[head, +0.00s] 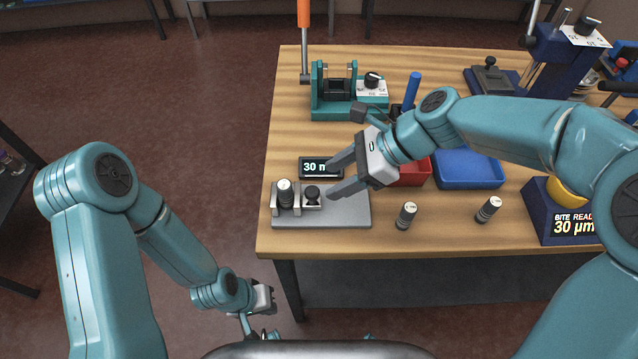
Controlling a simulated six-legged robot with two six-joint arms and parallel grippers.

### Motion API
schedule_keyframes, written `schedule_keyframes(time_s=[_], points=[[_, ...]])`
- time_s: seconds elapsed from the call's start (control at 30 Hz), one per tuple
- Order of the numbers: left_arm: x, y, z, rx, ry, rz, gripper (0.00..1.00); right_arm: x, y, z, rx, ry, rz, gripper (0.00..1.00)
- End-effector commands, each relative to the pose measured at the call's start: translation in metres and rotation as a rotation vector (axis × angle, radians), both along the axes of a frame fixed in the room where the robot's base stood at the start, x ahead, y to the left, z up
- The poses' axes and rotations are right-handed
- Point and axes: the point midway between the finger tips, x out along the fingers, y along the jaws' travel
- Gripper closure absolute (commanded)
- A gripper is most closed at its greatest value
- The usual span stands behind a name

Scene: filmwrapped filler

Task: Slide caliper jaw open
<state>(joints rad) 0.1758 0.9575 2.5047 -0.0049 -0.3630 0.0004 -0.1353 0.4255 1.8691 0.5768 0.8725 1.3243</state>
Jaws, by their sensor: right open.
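The caliper is a grey base plate (345,208) at the front left of the wooden table, with a small sliding jaw carrying a black knob (312,193). A dark cylinder with a pale labelled top (285,191) stands at the plate's left end, beside the jaw. I cannot tell whether the jaw touches it. A display reading "30", partly covered (312,168), sits behind the plate. My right gripper (331,180) is open, just right of the knob and above the plate, its fingers pointing left. My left gripper (258,318) hangs low off the table's front left; its opening is unclear.
Two similar cylinders (407,215) (489,209) stand right of the plate. A red tray (415,173) and a blue tray (470,170) lie behind. A teal fixture (335,103) stands at the back left. A "BITE READ 30 µm" unit (573,222) is at right.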

Motion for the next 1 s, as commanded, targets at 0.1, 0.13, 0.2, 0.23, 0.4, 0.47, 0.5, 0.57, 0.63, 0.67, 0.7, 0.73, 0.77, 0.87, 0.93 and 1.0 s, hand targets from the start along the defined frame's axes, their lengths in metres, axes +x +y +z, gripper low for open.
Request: schedule_keyframes(time_s=[0.1, 0.13, 0.2, 0.23, 0.4, 0.47, 0.5, 0.57, 0.63, 0.67, 0.7, 0.73, 0.77, 0.87, 0.93, 1.0], points=[[0.0, 0.0, -0.001, 0.0, 0.0, 0.0, 1.0, 0.0, 0.018, -0.019, 0.0, 0.004, 0.004, 0.46], [0.0, 0.0, -0.001, 0.0, 0.0, 0.0, 1.0, 0.0, 0.021, -0.022, 0.0, 0.003, 0.003, 0.46], [0.0, 0.0, -0.001, 0.0, 0.0, 0.0, 1.0, 0.001, 0.028, -0.029, 0.0, 0.001, 0.004, 0.46], [0.0, 0.0, -0.001, 0.0, 0.0, 0.0, 1.0, 0.002, 0.03, -0.032, 0.0, 0.001, 0.003, 0.46], [0.0, 0.0, -0.001, 0.0, 0.0, 0.0, 1.0, 0.003, 0.038, -0.04, 0.0, -0.001, 0.001, 0.46], [0.0, 0.0, -0.001, 0.0, 0.0, 0.0, 1.0, 0.004, 0.038, -0.04, 0.0, -0.001, 0.001, 0.46], [0.0, 0.0, -0.001, 0.0, 0.0, 0.0, 1.0, 0.004, 0.038, -0.04, 0.0, -0.001, 0.0, 0.46], [0.0, 0.0, -0.001, 0.0, 0.0, 0.0, 1.0, 0.004, 0.038, -0.04, 0.0, -0.001, 0.0, 0.46], [0.0, 0.0, -0.001, 0.0, 0.0, 0.0, 1.0, 0.004, 0.038, -0.04, 0.0, -0.001, 0.0, 0.46], [0.0, 0.0, -0.001, 0.0, 0.0, 0.0, 1.0, 0.004, 0.038, -0.04, 0.0, -0.001, 0.0, 0.46], [0.0, 0.0, -0.001, 0.0, 0.0, 0.0, 1.0, 0.004, 0.038, -0.04, 0.0, -0.001, 0.0, 0.56], [0.0, 0.0, -0.001, 0.0, 0.0, 0.0, 1.0, 0.004, 0.038, -0.04, 0.0, -0.001, 0.0, 0.66], [0.0, 0.0, -0.001, 0.0, 0.0, 0.0, 1.0, 0.004, 0.038, -0.04, 0.0, -0.001, 0.0, 0.75], [0.0, 0.0, -0.001, 0.0, 0.0, 0.0, 1.0, 0.004, 0.038, -0.04, 0.0, -0.001, 0.0, 1.0], [0.0, 0.0, -0.001, 0.0, 0.0, 0.0, 1.0, 0.004, 0.038, -0.04, 0.0, -0.001, 0.0, 1.0], [0.0, 0.0, 0.0, 0.0, 0.0, 0.0, 1.0, 0.004, 0.035, -0.039, 0.0, -0.001, -0.001, 1.0]])
